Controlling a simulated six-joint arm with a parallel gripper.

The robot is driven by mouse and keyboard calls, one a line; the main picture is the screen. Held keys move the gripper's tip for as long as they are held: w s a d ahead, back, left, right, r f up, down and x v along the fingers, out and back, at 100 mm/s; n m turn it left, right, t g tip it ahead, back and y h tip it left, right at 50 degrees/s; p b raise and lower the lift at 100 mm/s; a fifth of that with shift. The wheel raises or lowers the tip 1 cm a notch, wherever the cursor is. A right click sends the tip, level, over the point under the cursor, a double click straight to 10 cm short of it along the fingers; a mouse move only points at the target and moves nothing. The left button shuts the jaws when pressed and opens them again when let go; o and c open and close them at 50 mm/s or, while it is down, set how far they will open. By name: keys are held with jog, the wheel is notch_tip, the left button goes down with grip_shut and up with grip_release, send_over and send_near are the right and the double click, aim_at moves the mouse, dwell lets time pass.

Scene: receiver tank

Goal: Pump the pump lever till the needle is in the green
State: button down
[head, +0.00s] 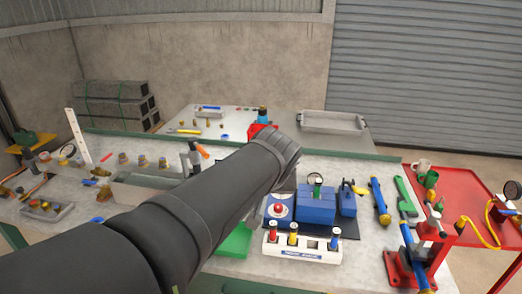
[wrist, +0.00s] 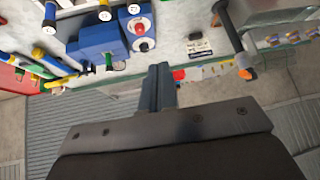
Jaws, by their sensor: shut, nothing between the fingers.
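My gripper (wrist: 159,72) is shut and empty in the wrist view, pointing over the bench; in the head view my dark arm hides it. A dark lever-like bar (wrist: 231,28) with an orange tip stands right of it, apart from it. The head view shows an orange-tipped handle (head: 202,150) beside a grey upright. I cannot tell for sure that this is the pump lever. Round dials appear on a blue unit (head: 316,208), at the far left (head: 68,151) and at the right (head: 512,189). Their needles and any green zone are too small to read.
A white block with coloured plungers (head: 300,252) stands before the blue unit. A red clamp-like stand (head: 405,270) is at front right. A red table (head: 480,185) holds a yellow hose. A grey tray (head: 130,187) lies left, partly behind my arm. Small parts crowd the bench.

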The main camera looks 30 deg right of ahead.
jog(key=s+d+h, duration=0.1)
jog(key=s+d, duration=0.2)
jog(key=d, duration=0.6)
jog(key=s+d+r+m+h, duration=0.1)
jog(key=s+d, duration=0.2)
jog(key=d, duration=0.6)
jog(key=s+d+r+m+h, duration=0.1)
jog(key=s+d, duration=0.3)
jog(key=d, duration=0.4)
jog(key=shift+d, duration=0.4)
jog(key=shift+r, duration=0.1)
send_over(362, 189)
jog(key=w+d, duration=0.1)
notch_tip(362, 189, down, 7)
jog(key=shift+w+r, duration=0.1)
jog(key=shift+r, duration=0.05)
jog(key=f, duration=0.2)
jog(key=s+a, duration=0.1)
jog(key=shift+f, duration=0.4)
jog(key=shift+s+a+f, duration=0.1)
jog(key=shift+s+f, duration=0.05)
jog(key=shift+f, duration=0.25)
